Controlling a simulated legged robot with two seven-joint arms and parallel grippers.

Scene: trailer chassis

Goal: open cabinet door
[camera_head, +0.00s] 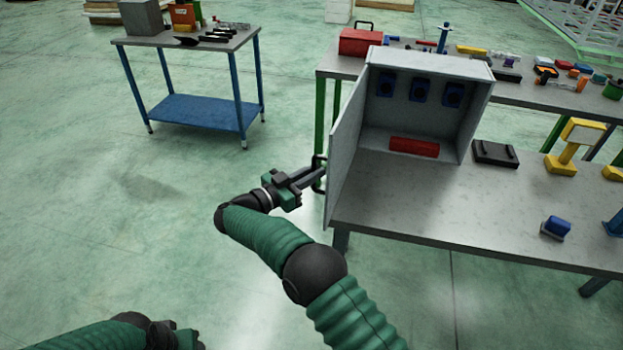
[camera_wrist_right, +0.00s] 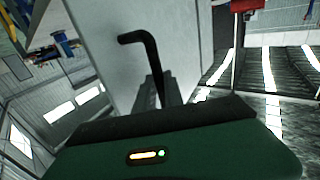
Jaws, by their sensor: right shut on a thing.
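The grey cabinet (camera_head: 425,65) stands on the workbench, its front open to view. Its door (camera_head: 346,140) is swung wide out to the left, past the bench's front edge. A black bar handle (camera_head: 319,172) is on the door's outer face; it also shows in the right wrist view (camera_wrist_right: 150,55). My right gripper (camera_head: 316,176) is shut on the handle, outside the door. Inside the cabinet are blue fixtures (camera_head: 420,90) on the back wall and a red block (camera_head: 414,147) on the floor. My left gripper (camera_head: 185,338) is at the bottom left, away from the cabinet; its fingers are unclear.
The workbench (camera_head: 440,210) holds a black case (camera_head: 495,154), a yellow device (camera_head: 575,145) and a small blue item (camera_head: 556,228). A red toolbox (camera_head: 361,41) is behind the cabinet. A blue-legged table (camera_head: 190,75) stands back left. The floor left of the door is clear.

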